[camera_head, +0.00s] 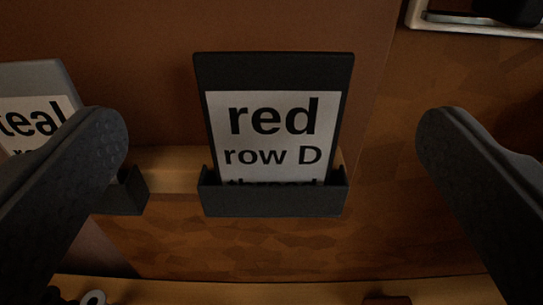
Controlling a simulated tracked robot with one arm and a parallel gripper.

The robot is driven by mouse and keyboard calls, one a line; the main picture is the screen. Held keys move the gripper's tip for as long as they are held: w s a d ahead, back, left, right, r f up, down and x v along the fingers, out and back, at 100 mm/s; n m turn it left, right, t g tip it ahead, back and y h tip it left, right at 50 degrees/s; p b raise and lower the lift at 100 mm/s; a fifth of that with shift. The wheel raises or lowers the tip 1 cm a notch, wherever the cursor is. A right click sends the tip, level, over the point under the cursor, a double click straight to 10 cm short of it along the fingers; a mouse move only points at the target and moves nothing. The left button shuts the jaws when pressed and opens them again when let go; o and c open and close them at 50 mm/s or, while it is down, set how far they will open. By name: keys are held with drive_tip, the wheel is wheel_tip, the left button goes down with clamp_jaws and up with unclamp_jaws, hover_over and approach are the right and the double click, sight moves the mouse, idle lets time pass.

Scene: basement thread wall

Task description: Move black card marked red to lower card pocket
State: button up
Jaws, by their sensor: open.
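The black card marked "red row D" (345,85) stands upright in a dark pocket (273,202) at the middle of the view. The pocket's front covers the card's bottom edge and part of its third line of text. My gripper (272,135) is open, with one dark finger to the left of the card and one to the right. Neither finger touches the card. I cannot tell whether this pocket is the lower card pocket, and no pocket below it shows.
A grey card marked "teal" (40,78) stands at the left in another dark pocket (128,195), partly behind my left finger. A wooden rail (175,170) runs behind the pockets. A pale-framed tray or holder (470,28) shows at the top right. Small objects sit along the bottom edge.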

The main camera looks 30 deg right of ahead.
drive_tip(key=v, duration=0.8)
drive_tip(key=shift+s, duration=0.2)
drive_tip(key=shift+a, duration=0.15)
drive_tip(key=w+a+r+n+t+y+b, duration=0.1)
drive_tip(key=w+a+r+n+y, duration=0.1)
drive_tip(key=a+r+y, duration=0.6)
drive_tip(key=w+a+r+n+t+y, duration=0.15)
drive_tip(key=a+r, duration=0.25)
drive_tip(key=r, duration=0.7)
drive_tip(key=s+r+n+g, duration=0.1)
drive_tip(key=s+r+n, duration=0.2)
drive_tip(key=s+r, duration=1.1)
drive_tip(key=shift+r+g+b, duration=0.35)
drive_tip(key=shift+r+b, duration=0.1)
drive_tip(key=shift+r, duration=0.25)
drive_tip(key=shift+s, duration=0.1)
